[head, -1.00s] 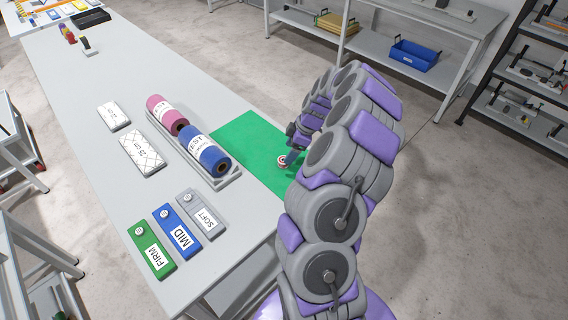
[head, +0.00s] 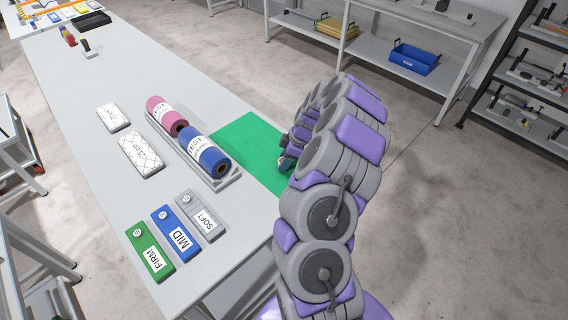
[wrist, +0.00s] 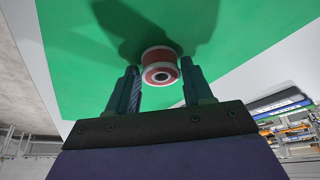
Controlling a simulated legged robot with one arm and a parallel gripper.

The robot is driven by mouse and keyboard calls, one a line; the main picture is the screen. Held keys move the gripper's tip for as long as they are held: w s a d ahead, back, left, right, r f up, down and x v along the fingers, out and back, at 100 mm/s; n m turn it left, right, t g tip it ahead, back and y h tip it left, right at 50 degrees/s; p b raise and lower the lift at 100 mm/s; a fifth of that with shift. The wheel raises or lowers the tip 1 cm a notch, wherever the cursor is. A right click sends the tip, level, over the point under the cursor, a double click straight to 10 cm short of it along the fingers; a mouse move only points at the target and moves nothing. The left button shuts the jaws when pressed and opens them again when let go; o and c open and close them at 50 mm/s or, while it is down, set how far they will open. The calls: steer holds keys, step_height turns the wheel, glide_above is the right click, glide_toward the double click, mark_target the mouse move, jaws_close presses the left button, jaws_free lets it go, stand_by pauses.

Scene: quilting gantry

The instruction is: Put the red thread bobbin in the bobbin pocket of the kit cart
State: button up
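The red thread bobbin (wrist: 161,65), red with pale rims and a dark centre hole, rests on the green mat (head: 240,140). In the wrist view my gripper (wrist: 159,72) is open, with one finger on each side of the bobbin and a small gap showing at both sides. In the head view my gripper (head: 287,162) is low over the mat's right part, and the bobbin is hidden there by my gripper and arm. Grey carts (head: 20,150) are partly cut off at the left edge; I cannot tell whether one is the kit cart, and no bobbin pocket is visible.
FIRM, MID and SOFT swatches (head: 175,232) and two white packs lie on the table (head: 85,75). A shelf with a blue bin (head: 413,58) stands behind. The floor at right is open.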

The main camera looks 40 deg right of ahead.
mark_target(280, 160)
steer(key=c, duration=0.7)
steer(key=shift+r, duration=0.1)
steer(key=shift+r+p, duration=0.55)
steer(key=shift+r, duration=1)
steer(key=shift+s+a+r, duration=0.1)
steer(key=shift+s+r, duration=0.1)
steer(key=s+a+p, duration=0.1)
steer(key=s+a, duration=0.2)
steer(key=s, duration=0.1)
steer(key=s+a+r, duration=0.1)
steer(key=s+a, duration=0.1)
steer(key=s, duration=0.2)
steer(key=s+a+p, duration=0.1)
steer(key=s+a, duration=0.2)
steer(key=s, duration=0.2)
steer(key=shift+a+r+p, duration=0.15)
steer(key=shift+a+p, duration=0.15)
steer(key=shift+p, duration=0.05)
